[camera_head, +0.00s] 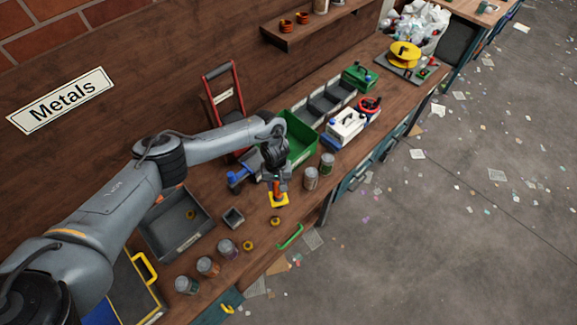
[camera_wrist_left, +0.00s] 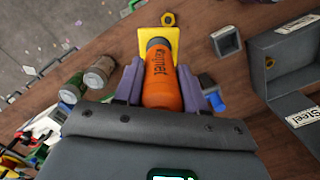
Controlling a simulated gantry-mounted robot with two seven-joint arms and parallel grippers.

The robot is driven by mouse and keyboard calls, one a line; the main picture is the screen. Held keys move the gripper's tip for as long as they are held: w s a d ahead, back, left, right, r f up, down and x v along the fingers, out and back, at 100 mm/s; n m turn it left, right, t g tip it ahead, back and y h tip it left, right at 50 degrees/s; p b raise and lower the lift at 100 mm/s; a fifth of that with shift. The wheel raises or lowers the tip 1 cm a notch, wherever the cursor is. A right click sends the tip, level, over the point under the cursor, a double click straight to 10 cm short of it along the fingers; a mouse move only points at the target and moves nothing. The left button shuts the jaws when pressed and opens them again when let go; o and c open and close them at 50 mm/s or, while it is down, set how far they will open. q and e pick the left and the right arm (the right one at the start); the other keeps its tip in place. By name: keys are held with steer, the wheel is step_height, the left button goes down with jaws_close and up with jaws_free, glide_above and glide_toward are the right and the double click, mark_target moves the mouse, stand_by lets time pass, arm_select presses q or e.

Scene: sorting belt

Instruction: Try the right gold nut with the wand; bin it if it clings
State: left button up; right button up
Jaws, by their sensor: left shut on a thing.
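My left gripper (camera_head: 277,182) is shut on the orange magnet wand (camera_wrist_left: 163,82), around its handle. The wand is upright, with its flat yellow foot (camera_head: 278,199) low over the bench; I cannot tell if it touches the wood. The right gold nut (camera_head: 275,221) lies on the bench just in front of the foot, apart from it; it also shows in the left wrist view (camera_wrist_left: 168,19). Another gold nut (camera_head: 247,245) lies further left. The grey bin labelled Steel (camera_head: 157,240) holds a nut (camera_wrist_left: 269,62). My right gripper is not in view.
A small grey cup (camera_head: 233,217) stands between the Steel bin and the wand. Two cans (camera_head: 311,178) (camera_head: 326,164) stand right of the wand, several more at front left. A green handle (camera_head: 290,236) is at the bench edge. A green crate (camera_head: 300,143) stands behind.

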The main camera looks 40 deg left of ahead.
mark_target(273, 205)
arm_select(q)
steer(key=s+f, duration=0.2)
steer(key=s, duration=0.1)
steer(key=shift+d+f, duration=0.1)
steer(key=shift+f, duration=0.3)
steer(key=shift+s+f, duration=0.35)
steer(key=shift+f, duration=0.05)
step_height(273, 205, down, 3)
steer(key=b, duration=0.3)
steer(key=shift+b, duration=0.3)
steer(key=shift+f+b, duration=1.3)
steer(key=shift+b, duration=0.3)
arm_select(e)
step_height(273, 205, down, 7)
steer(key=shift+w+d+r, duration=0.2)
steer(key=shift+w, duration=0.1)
arm_select(q)
steer(key=shift+f, duration=0.55)
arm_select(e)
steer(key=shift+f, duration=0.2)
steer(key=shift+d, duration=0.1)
arm_select(q)
steer(key=shift+r, duration=0.15)
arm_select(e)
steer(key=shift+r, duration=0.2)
